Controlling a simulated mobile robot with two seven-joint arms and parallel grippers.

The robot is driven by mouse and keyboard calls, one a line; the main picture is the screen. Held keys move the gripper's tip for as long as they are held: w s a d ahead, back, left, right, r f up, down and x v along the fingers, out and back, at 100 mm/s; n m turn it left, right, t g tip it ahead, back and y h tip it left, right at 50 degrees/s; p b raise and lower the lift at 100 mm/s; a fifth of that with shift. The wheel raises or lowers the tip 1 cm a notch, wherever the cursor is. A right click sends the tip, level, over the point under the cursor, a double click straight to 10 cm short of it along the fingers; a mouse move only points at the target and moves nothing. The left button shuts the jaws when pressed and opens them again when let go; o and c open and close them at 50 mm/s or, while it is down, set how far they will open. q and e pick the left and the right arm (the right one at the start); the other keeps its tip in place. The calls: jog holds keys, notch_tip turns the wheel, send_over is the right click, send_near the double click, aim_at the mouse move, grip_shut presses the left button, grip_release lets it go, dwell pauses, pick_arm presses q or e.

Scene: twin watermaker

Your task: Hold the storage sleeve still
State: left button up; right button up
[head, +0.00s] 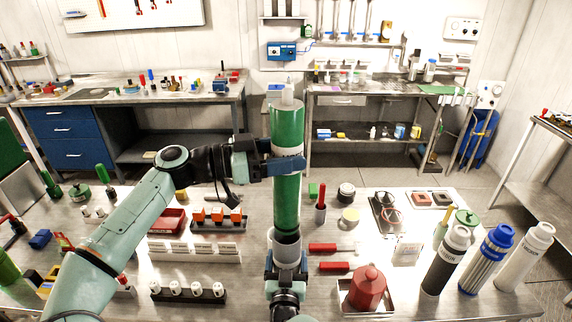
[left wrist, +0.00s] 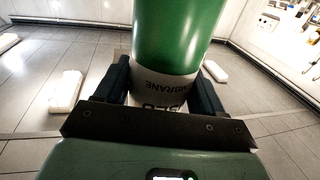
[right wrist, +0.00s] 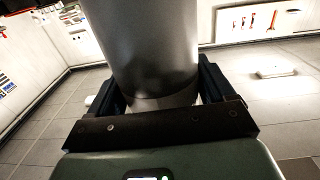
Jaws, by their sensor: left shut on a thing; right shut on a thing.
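A long green membrane cylinder (head: 286,200) with a white label stands upright in the middle of the head view. My left gripper (head: 284,165) is shut on it at the label; the lettering shows in the left wrist view (left wrist: 168,85). Below it is a shiny grey cylinder (head: 287,252), which I take for the storage sleeve. My right gripper (head: 286,270) is shut around this sleeve, which fills the right wrist view (right wrist: 150,50). A dark band shows where the green cylinder meets the sleeve; how far one sits inside the other is hidden.
The steel bench (head: 345,195) bears a red pot in a tray (head: 367,290), red-handled tools (head: 332,248), orange blocks (head: 216,216) and a rack of white fittings (head: 187,291). Workbenches line the back wall.

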aim_at(286, 214)
pick_arm(q)
jog(key=shift+f, duration=0.55)
jog(key=shift+f, duration=7.4)
